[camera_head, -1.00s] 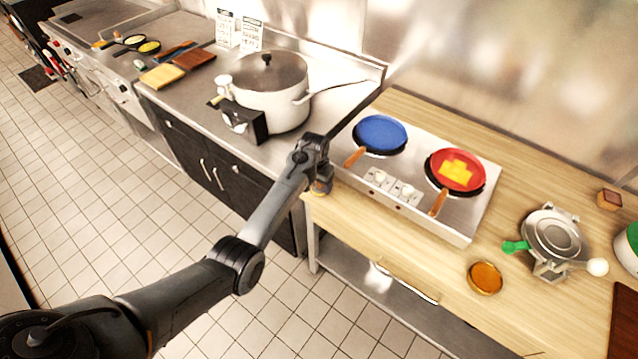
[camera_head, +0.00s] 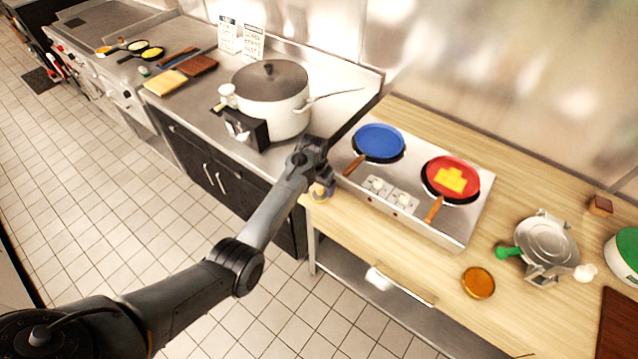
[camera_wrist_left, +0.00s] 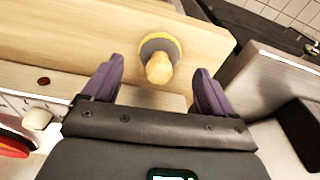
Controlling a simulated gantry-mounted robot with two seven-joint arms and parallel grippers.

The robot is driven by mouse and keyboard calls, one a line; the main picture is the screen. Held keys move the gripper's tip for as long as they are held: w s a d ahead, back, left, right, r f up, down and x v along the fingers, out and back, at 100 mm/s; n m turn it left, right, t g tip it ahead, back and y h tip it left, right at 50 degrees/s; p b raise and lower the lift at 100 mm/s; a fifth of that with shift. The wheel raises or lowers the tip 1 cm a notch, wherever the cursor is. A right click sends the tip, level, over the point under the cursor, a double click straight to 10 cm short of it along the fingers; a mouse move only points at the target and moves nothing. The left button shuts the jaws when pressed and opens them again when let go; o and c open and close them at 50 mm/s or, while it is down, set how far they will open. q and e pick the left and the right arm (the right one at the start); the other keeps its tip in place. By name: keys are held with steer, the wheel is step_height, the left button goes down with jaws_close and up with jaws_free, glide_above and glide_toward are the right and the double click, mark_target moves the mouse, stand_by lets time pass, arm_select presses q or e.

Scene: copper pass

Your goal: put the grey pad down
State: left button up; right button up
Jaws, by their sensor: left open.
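The grey pad (camera_wrist_left: 149,43) is a round disc with a yellow rim and a wooden knob. In the left wrist view it rests on the wooden table, near its edge. My left gripper (camera_wrist_left: 159,75) is open, with its purple fingers apart on either side of the knob and not touching it. In the head view my left gripper (camera_head: 318,172) is at the table's left front corner, just above the pad (camera_head: 322,192), which it partly hides. My right gripper is in neither view.
A hob (camera_head: 440,222) with a blue pan (camera_head: 379,140) and a red pan (camera_head: 462,172) stands right of the gripper. A large white pot (camera_head: 270,105) stands on the steel counter to the left. An amber disc (camera_head: 478,282) and a metal press (camera_head: 546,240) are further right.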

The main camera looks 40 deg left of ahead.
mark_target(318, 189)
arm_select(q)
steer(key=r+p, duration=0.1)
steer(key=r, duration=0.1)
steer(key=r+p, duration=0.2)
steer(key=r, duration=0.1)
steer(key=shift+s+r+p, duration=0.3)
steer(key=shift+p, duration=0.05)
steer(key=s+d+f+m+t+y, duration=0.1)
steer(key=s+d, duration=0.2)
steer(key=s, duration=0.5)
steer(key=s+d+f+m, duration=0.1)
steer(key=s+d, duration=0.3)
steer(key=s, duration=0.4)
steer(key=s+d+r, duration=0.3)
steer(key=s+d, duration=0.2)
steer(key=s, duration=0.4)
steer(key=s+d+r+m+t+h, duration=0.1)
steer(key=s+d+r, duration=0.2)
steer(key=s+d, duration=0.3)
steer(key=s, duration=0.4)
